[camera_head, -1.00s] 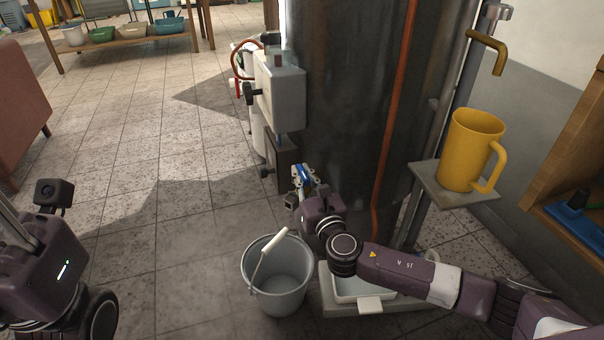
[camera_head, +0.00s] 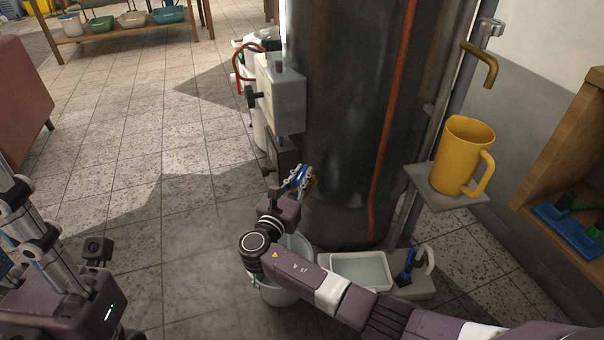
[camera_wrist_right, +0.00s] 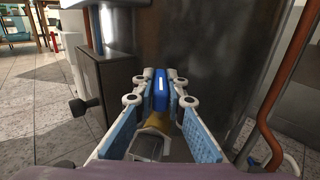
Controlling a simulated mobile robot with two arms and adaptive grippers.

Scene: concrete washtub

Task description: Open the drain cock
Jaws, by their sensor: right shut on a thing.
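The drain cock shows in the wrist view as a blue handle (camera_wrist_right: 160,94) above a brass-coloured body (camera_wrist_right: 154,137), low at the front of the dark tank. My right gripper (camera_head: 297,178) is there in the head view. In the wrist view its fingers (camera_wrist_right: 160,82) are closed on the blue handle, one on each side. The cock is mostly hidden by the fingers in the head view. The fingers of my left gripper do not show; only part of that arm is at the lower left.
A grey bucket (camera_head: 277,294) stands on the floor below, partly behind my right arm. A white basin (camera_head: 362,271) sits beside it. The dark tank (camera_head: 340,120) carries a grey box (camera_head: 281,95). A yellow jug (camera_head: 462,153) stands on a shelf at right.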

